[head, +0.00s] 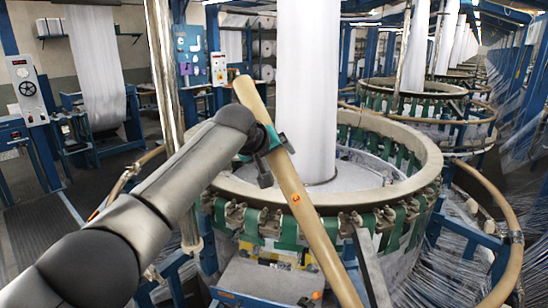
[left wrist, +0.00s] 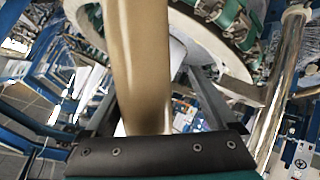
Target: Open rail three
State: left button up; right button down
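A tan wooden-looking rail (head: 280,175) rises at a slant in front of the near loom ring, leaning left at its top, with small orange spots on its lower part. Which numbered rail it is cannot be read. My left gripper (head: 275,160) is at its upper half, one finger on either side. In the left wrist view the rail (left wrist: 142,65) passes between the two spread fingers of the left gripper (left wrist: 148,90); a gap shows on the right side, and contact on the left is unclear. My right gripper is not in view.
The near loom ring (head: 428,172) with green straps and a tall white fabric tube (head: 308,90) stands just behind the rail. A polished upright pole (head: 165,80) is beside my left arm. A curved tan rail (head: 515,235) and blue frames fill the right.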

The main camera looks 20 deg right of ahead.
pick_arm(q)
jog(key=shift+a+r, duration=0.1)
jog(key=shift+s+a+r, duration=0.2)
jog(key=shift+s, duration=0.05)
jog(key=b+v, duration=0.4)
jog(key=v, duration=1)
jog(key=shift+r+b, duration=0.2)
jog(key=shift+b, duration=0.1)
jog(key=shift+f, duration=0.1)
